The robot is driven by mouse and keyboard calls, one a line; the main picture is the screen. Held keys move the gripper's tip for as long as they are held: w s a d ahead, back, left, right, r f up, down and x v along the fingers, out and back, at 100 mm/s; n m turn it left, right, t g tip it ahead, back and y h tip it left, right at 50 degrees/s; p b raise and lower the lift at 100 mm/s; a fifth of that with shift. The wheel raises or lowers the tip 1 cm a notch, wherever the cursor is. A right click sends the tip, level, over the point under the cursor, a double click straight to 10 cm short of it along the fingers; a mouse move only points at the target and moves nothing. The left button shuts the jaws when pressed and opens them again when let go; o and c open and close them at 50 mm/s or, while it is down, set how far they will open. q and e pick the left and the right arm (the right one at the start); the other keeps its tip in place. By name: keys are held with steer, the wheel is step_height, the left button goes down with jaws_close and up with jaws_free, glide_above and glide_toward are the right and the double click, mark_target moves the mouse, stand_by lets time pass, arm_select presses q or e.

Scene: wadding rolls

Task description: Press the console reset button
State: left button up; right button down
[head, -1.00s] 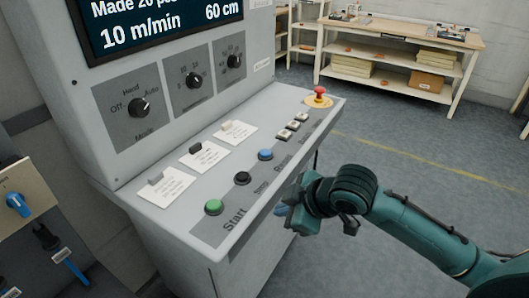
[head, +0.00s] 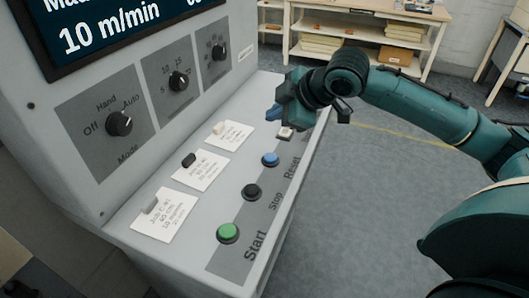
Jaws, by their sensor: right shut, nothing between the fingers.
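The console's sloped panel (head: 215,205) carries a row of buttons. The blue button (head: 270,159) has the label "Reset" beside it. The black button (head: 252,191) is by "Stop" and the green button (head: 228,232) by "Start". My right gripper (head: 275,111) is shut and empty. In the picture it lies above the blue button, over the far part of the panel, apart from the blue button. It and its arm hide the panel's far end. My left gripper is out of view.
Job cards (head: 166,215) lie along the panel behind the buttons. Rotary knobs (head: 119,123) and a screen (head: 110,25) are on the upright face. A white push button (head: 285,132) shows just under my right gripper. A shelved bench (head: 370,35) stands far back.

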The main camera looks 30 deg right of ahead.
steer(key=b, duration=0.6)
glide_above(274, 158)
step_height(274, 158, down, 5)
steer(key=shift+r, duration=0.1)
step_height(274, 158, down, 2)
steer(key=b, duration=0.3)
steer(key=shift+s+f, duration=0.1)
steer(key=shift+f, duration=0.1)
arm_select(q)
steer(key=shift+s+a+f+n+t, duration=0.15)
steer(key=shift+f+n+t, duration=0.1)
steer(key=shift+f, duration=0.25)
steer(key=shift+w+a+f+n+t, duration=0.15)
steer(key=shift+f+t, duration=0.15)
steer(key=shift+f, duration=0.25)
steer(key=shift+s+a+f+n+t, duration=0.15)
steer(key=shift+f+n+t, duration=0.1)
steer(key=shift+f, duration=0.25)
arm_select(e)
steer(key=shift+f, duration=0.8)
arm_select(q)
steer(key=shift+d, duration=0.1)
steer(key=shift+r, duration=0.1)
arm_select(e)
steer(key=shift+f, duration=0.15)
